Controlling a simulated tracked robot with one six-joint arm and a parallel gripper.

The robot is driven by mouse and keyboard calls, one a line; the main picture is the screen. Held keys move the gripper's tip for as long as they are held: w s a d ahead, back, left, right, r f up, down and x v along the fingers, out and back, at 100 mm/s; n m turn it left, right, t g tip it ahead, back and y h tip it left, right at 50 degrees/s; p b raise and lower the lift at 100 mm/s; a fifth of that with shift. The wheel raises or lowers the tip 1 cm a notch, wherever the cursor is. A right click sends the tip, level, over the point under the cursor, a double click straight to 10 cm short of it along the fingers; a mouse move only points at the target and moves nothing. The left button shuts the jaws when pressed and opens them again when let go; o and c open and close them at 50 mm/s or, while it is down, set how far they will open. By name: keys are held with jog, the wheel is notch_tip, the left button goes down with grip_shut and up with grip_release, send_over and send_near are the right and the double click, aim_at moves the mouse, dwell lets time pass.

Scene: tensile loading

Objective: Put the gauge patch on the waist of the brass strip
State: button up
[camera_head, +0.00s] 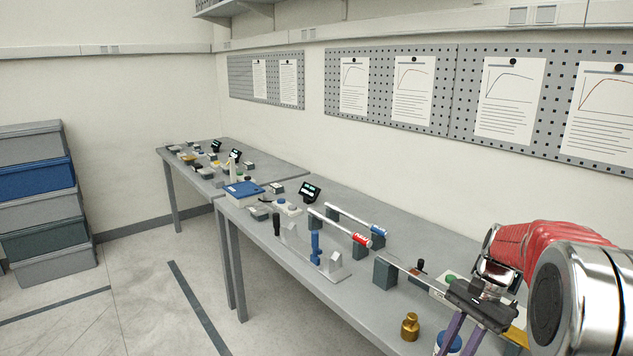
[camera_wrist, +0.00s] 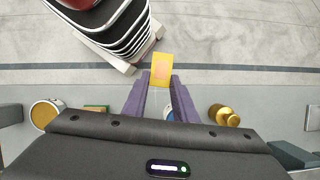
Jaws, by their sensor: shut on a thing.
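My gripper (camera_wrist: 161,84) has two purple fingers, shut on a small yellow patch with a pinkish middle, the gauge patch (camera_wrist: 161,68). The patch sticks out beyond the fingertips in the wrist view. In the head view my gripper (camera_head: 460,340) points down at the lower right, by the bench's front edge; its tips are cut off and the patch cannot be made out there. I cannot pick out the brass strip or its waist for sure in either view.
A brass weight-like piece (camera_head: 410,327) stands on the grey bench (camera_head: 345,292); it also shows in the wrist view (camera_wrist: 223,115). A grey block (camera_head: 385,273), a stand with a blue post (camera_head: 315,247) and red- and blue-ended rods (camera_head: 340,228) stand farther left.

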jog(key=w+a+f+n+g+h, duration=0.1)
jog(key=w+a+f+n+h, duration=0.1)
jog(key=a+n, duration=0.4)
jog(key=w+a+f+n+g+h, duration=0.1)
jog(key=w+a+f+n+h, duration=0.1)
jog(key=w+a+f+n, duration=0.3)
jog(key=w+a+n, duration=0.1)
jog(key=a, duration=0.2)
jog(key=shift+w+a, duration=0.3)
jog(key=shift+s, duration=0.1)
